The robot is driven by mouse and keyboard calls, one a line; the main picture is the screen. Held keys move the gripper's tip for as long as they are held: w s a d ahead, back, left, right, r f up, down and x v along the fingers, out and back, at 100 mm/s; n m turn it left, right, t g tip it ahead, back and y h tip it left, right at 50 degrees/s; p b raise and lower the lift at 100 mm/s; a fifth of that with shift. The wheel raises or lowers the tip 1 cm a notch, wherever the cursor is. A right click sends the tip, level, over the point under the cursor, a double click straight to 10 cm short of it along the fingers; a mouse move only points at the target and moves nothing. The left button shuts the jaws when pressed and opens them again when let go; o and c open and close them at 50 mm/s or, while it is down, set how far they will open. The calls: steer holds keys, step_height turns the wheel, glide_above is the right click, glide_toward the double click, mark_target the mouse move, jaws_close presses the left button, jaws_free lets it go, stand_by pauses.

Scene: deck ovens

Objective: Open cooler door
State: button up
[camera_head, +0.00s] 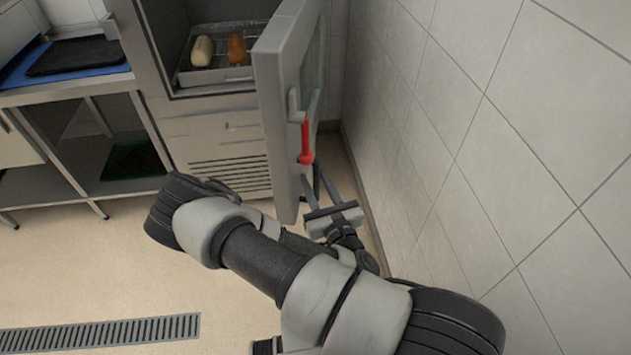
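The cooler (219,126) stands at the upper middle, with its grey door (278,120) swung outward toward me and its inside exposed. A red handle (306,143) is on the door near its free edge. My gripper (315,183) is low beside the door's free edge, just below the red handle in the picture. Its two fingers look spread, with nothing seen held between them. Whether a finger touches the door cannot be told. My arm hides part of the floor and the area below the gripper.
A wire rack (222,72) in the cooler bears a pale item and an orange-brown one. A tiled wall (480,130) runs close along the right. A counter (60,93) with a dark tray (78,56) stands at left. The floor (90,265) at left is clear around a drain grate (100,334).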

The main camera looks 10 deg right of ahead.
steer(key=s+d+p, duration=0.2)
steer(key=s, duration=1)
steer(key=shift+p, duration=0.3)
steer(key=shift+w, duration=0.1)
